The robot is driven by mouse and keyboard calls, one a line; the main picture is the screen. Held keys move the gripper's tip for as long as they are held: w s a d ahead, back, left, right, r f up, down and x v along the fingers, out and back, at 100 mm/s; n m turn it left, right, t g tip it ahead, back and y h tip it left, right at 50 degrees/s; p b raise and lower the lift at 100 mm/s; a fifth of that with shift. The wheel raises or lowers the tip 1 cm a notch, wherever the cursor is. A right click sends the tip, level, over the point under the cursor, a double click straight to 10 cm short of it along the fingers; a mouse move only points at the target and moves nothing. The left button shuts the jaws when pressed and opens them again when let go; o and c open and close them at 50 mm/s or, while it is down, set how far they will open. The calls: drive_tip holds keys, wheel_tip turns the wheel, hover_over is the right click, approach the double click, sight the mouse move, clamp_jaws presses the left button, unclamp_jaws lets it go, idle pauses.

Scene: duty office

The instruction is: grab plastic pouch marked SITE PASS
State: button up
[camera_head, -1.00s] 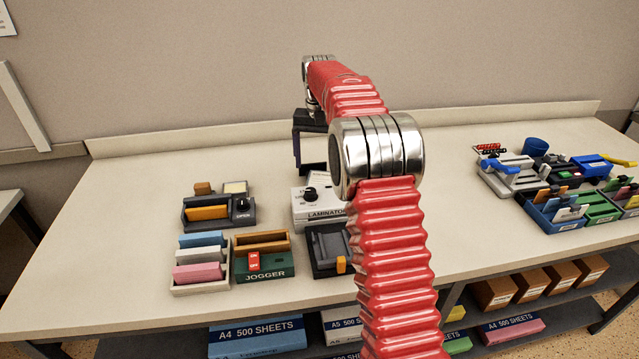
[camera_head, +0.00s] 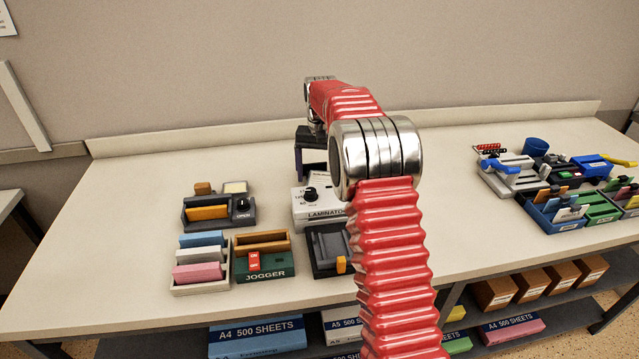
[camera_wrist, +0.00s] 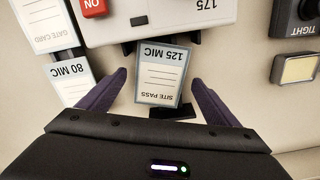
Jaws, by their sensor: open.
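The SITE PASS pouch (camera_wrist: 160,78) is a clear-edged pouch with a white lined card, also marked 125 MIC, upside down in the wrist view. It lies against the edge of the white laminator (camera_wrist: 165,22), with small dark supports at its ends. My gripper (camera_wrist: 159,86) is open, its two purple fingers on either side of the pouch, with a gap to each side; I cannot tell how far above it they are.
A dark device marked TIGHT (camera_wrist: 298,18) is at right. In the head view, a green jogger (camera_head: 265,268) stands in front, with clear bench at far left.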

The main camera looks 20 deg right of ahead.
sight(321, 182)
drive_tip(key=shift+c, duration=0.2)
drive_tip(key=c, duration=1.2)
wheel_tip(321, 182, up, 10)
drive_tip(key=shift+r, duration=0.1)
idle(0.6)
